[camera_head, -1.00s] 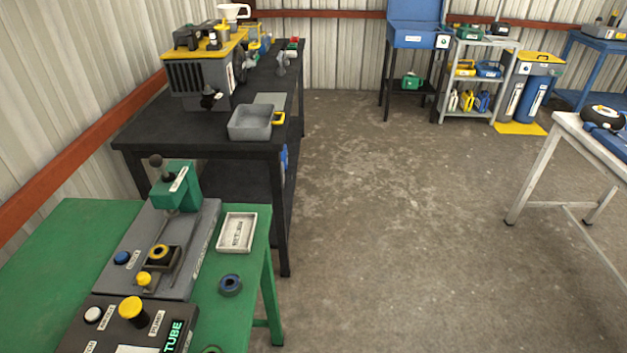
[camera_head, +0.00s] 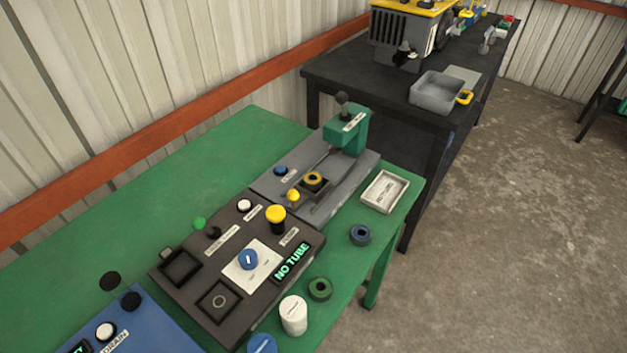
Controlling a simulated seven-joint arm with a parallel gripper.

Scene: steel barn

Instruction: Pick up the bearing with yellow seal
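The bearing with the yellow seal (camera_head: 313,179) is a small dark ring with a yellow face. It sits in the dark holder of the grey press fixture (camera_head: 338,195), below and in front of the green press head (camera_head: 346,131). A bearing with a blue seal (camera_head: 360,235) lies on the green table (camera_head: 235,137) at its right side. A bearing with a green seal (camera_head: 320,289) lies nearer, beside a white cylinder (camera_head: 293,315). My gripper is not in view.
A dark control box (camera_head: 240,265) reading "NO TUBE" has a yellow knob (camera_head: 276,213) and a blue dial. A white tray (camera_head: 385,190) sits at the table's right end. A black bench (camera_head: 345,72) holds a grey bin (camera_head: 436,92). Open floor lies right.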

